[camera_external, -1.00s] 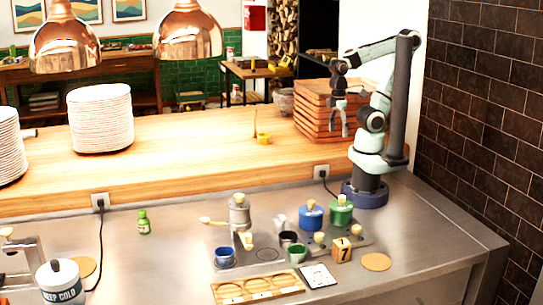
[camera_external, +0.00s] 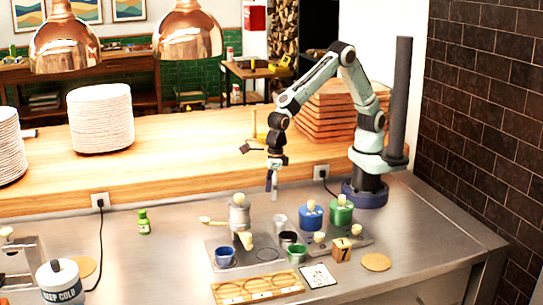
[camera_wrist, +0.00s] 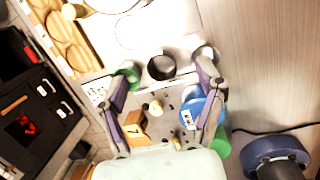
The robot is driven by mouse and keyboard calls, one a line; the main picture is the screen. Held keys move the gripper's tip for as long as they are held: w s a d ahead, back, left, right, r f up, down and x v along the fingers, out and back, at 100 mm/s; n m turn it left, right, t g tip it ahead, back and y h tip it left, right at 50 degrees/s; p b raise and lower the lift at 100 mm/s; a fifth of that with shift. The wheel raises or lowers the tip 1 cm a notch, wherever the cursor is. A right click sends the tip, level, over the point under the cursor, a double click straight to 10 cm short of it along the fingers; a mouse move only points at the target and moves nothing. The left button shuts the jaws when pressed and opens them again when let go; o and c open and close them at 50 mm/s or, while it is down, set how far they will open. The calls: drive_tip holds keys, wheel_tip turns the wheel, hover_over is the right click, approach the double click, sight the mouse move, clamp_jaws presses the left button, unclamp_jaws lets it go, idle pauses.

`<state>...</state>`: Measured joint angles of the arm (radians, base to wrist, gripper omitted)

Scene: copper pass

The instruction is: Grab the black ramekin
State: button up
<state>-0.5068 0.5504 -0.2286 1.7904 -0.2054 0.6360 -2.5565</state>
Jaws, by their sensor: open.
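The black ramekin (camera_external: 289,238) stands upright on the steel counter, between a white cup (camera_external: 280,222) and a green cup (camera_external: 297,254). In the wrist view the black ramekin (camera_wrist: 161,66) shows from above with its dark inside, beyond and between my fingertips. My gripper (camera_external: 272,187) points down above the counter, higher than the ramekin and behind it. In the wrist view my gripper (camera_wrist: 163,80) is open and empty, with its fingers wide apart. The ramekin is apart from both fingers.
A blue canister (camera_external: 311,218) and a green canister (camera_external: 341,212) stand right of the ramekin. A wooden number block (camera_external: 341,250) is in front of them. A blue cup (camera_external: 225,257) and grey grinder-like device (camera_external: 240,218) stand left. A wooden tray (camera_external: 257,288) lies in front.

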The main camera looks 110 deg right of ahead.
drive_tip(key=n+g+h, duration=0.1)
drive_tip(key=g, duration=0.1)
hover_over(288, 238)
drive_tip(key=a, duration=0.2)
drive_tip(key=f, duration=0.7)
drive_tip(key=shift+w+f, duration=0.3)
drive_tip(key=shift+w, duration=0.1)
drive_tip(key=shift+f, duration=3.2)
drive_tip(key=c, duration=0.9)
